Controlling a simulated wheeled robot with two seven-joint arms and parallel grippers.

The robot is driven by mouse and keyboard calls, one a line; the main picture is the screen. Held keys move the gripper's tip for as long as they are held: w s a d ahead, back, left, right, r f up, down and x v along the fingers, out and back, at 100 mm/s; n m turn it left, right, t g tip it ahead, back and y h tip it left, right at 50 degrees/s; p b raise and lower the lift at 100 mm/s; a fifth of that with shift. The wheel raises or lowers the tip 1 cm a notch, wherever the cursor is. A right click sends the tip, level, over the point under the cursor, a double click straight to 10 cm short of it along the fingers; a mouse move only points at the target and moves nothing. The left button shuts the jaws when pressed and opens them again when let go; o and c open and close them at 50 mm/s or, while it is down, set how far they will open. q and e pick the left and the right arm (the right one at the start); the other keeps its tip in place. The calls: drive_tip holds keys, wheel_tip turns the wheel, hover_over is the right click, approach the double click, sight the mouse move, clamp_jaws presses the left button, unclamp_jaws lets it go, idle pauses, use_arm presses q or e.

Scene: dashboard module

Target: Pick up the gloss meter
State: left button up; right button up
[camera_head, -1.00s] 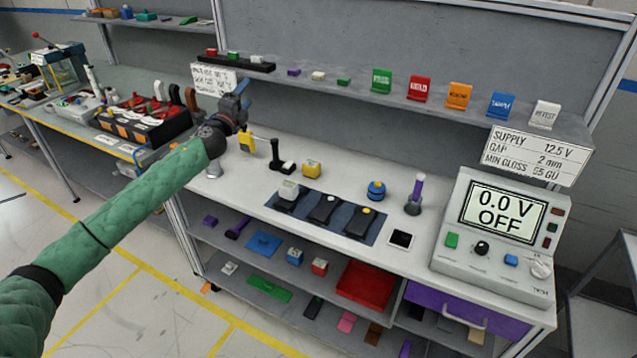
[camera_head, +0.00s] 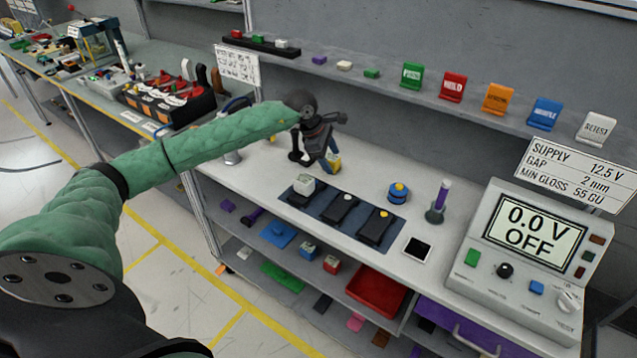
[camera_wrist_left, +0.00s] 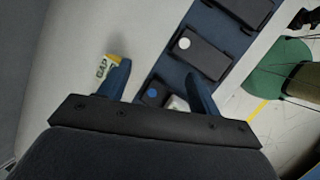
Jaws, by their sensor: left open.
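No part is readably labelled as the gloss meter. A small pale block (camera_head: 303,185) sits on the leftmost dark module of the blue mat (camera_head: 362,232); I cannot tell if it is the meter. In the left wrist view, a pale block (camera_wrist_left: 178,103) shows partly, beside and behind the right finger. A yellow block marked GAP (camera_wrist_left: 107,70) is beside the left finger; in the head view the yellow block (camera_head: 334,160) is partly hidden by the gripper. My left gripper (camera_head: 328,161) is open above the bench, with no object held between its fingers (camera_wrist_left: 158,72).
A blue-and-yellow round part (camera_head: 398,193), a purple-handled tool (camera_head: 439,200) and a black-screened pad (camera_head: 417,248) stand right of the mat. The supply console (camera_head: 525,262) fills the right end. The shelf (camera_head: 395,97) with coloured holders overhangs the back.

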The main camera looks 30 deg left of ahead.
sight(304, 179)
use_arm(q)
drive_tip(key=s+a+m+g+y, duration=0.1)
drive_tip(key=a, duration=0.1)
drive_tip(key=s+a+f+m+g+y, duration=0.1)
drive_tip(key=s+a, duration=0.1)
drive_tip(key=s+a+g+y, duration=0.1)
drive_tip(key=s, duration=0.1)
drive_tip(key=shift+a+f+m+y, duration=0.3)
drive_tip(key=shift+a+m+y, duration=0.1)
drive_tip(key=shift+s+a, duration=0.1)
drive_tip(key=shift+s, duration=0.05)
drive_tip(key=shift+f+m+p, duration=0.3)
drive_tip(key=shift+f+m, duration=0.1)
drive_tip(key=shift+f+p, duration=0.45)
drive_tip(key=shift+f, duration=0.5)
wheel_tip(304, 179, down, 4)
drive_tip(key=p, duration=0.3)
drive_tip(key=shift+f+p, duration=0.25)
drive_tip(key=shift+p, duration=0.15)
drive_tip(key=shift+a+f, duration=0.1)
drive_tip(key=shift+f, duration=0.25)
drive_tip(key=c, duration=1.2)
use_arm(e)
drive_tip(key=s+d+f, duration=0.3)
drive_tip(key=s, duration=0.6)
drive_tip(key=shift+s+f, duration=0.3)
drive_tip(key=shift+f, duration=0.1)
use_arm(q)
drive_tip(key=shift+c, duration=0.2)
